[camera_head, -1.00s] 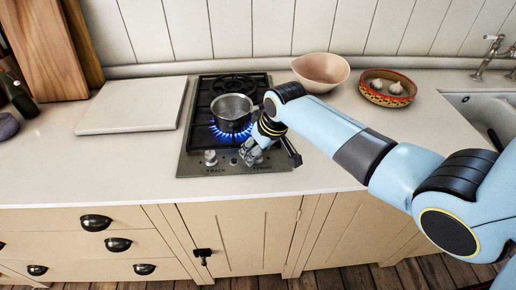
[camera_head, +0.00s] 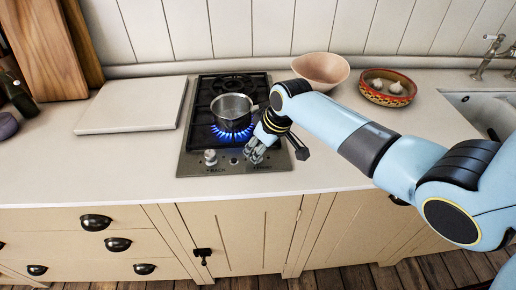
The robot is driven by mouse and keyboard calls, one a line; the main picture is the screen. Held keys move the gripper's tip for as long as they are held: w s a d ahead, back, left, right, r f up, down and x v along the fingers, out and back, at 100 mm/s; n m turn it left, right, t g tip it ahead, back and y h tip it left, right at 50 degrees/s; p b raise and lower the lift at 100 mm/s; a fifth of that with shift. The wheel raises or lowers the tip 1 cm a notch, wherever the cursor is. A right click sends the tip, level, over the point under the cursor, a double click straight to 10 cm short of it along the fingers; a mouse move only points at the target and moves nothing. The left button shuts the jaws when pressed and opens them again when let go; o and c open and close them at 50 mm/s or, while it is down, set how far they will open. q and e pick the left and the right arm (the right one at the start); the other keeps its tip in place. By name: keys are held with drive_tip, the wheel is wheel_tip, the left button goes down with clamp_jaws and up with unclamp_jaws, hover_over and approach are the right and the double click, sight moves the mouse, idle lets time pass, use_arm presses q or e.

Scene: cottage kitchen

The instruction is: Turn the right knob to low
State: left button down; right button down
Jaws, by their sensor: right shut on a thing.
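The gas hob (camera_head: 187,160) is set in the counter, with a steel pan (camera_head: 233,107) over a blue flame (camera_head: 218,131) on its front burner. The left knob (camera_head: 210,157) stands clear at the front of the hob, above the word BACK. My right gripper (camera_head: 253,155) is at the right side of the hob's front panel, shut at the place of the right knob. The fingers cover the right knob, so its setting is hidden. My left gripper is not in view.
A white board (camera_head: 133,106) lies left of the hob. A pink bowl (camera_head: 321,68) and a patterned bowl (camera_head: 388,88) with garlic (camera_head: 396,87) stand to the right, and the sink (camera_head: 488,104) is at the far right. The front counter strip is clear.

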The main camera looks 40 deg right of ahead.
drive_tip(key=n+y, duration=0.1)
drive_tip(key=n, duration=0.1)
drive_tip(key=shift+d+n+b, duration=0.1)
drive_tip(key=shift+n+b, duration=0.2)
drive_tip(key=n+g+y+b, duration=0.1)
drive_tip(key=n, duration=0.1)
drive_tip(key=shift+w+d+f+n, duration=0.1)
drive_tip(key=shift+n, duration=0.3)
drive_tip(key=n+g+y+b, duration=0.1)
drive_tip(key=n+b, duration=0.2)
drive_tip(key=n, duration=0.1)
drive_tip(key=shift+w, duration=0.1)
drive_tip(key=shift+n+g+b, duration=0.8)
drive_tip(key=shift+n+b, duration=0.2)
drive_tip(key=shift+n, duration=0.6)
drive_tip(key=c, duration=1)
unclamp_jaws()
